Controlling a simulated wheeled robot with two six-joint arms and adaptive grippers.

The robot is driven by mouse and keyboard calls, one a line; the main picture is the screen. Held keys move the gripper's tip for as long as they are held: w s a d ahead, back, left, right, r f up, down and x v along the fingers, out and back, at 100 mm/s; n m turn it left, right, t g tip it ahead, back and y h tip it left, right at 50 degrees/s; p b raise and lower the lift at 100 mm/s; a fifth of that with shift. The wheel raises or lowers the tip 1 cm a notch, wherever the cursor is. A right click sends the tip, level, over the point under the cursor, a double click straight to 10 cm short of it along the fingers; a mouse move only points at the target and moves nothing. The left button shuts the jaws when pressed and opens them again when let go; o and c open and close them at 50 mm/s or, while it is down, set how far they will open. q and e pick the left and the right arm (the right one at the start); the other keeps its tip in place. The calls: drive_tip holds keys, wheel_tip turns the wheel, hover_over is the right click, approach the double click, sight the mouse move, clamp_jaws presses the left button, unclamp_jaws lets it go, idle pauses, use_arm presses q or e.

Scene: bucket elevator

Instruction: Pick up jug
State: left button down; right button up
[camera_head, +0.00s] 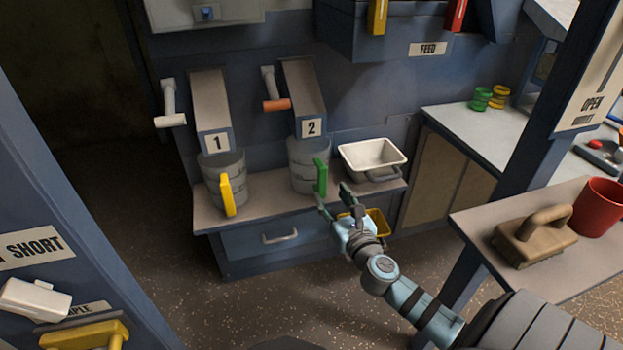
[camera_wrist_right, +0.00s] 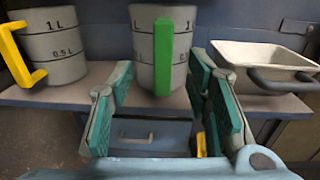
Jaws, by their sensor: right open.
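A grey jug with a green handle (camera_head: 304,165) stands upright on the shelf under the chute marked 2. It also shows in the right wrist view (camera_wrist_right: 145,47), its green handle facing me. A second grey jug with a yellow handle (camera_head: 212,172) stands under the chute marked 1, and in the right wrist view it is at the left (camera_wrist_right: 57,52). My right gripper (camera_head: 333,194) is open and empty, just in front of the green-handled jug. In the right wrist view its fingers (camera_wrist_right: 163,95) are spread either side of the green handle, with nothing between them. My left gripper is not in view.
A white basin (camera_head: 372,152) with a grey handle stands right of the green-handled jug on the shelf (camera_head: 262,203). A drawer (camera_head: 279,237) is below. At right, a brush (camera_head: 535,236) and a red mug (camera_head: 597,207) stand on a counter (camera_head: 478,222).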

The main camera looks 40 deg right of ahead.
sight(323, 179)
drive_tip(key=b+x, duration=0.1)
drive_tip(key=x, duration=0.7)
drive_tip(key=shift+w+d+r, duration=0.15)
drive_tip(key=shift+w+d, duration=0.15)
drive_tip(key=shift+s, duration=0.1)
drive_tip(key=shift+c, duration=0.8)
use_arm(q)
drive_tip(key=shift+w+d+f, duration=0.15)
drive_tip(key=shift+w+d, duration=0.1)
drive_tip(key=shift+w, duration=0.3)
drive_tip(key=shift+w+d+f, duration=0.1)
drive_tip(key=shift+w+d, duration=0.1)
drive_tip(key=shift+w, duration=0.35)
use_arm(e)
clamp_jaws()
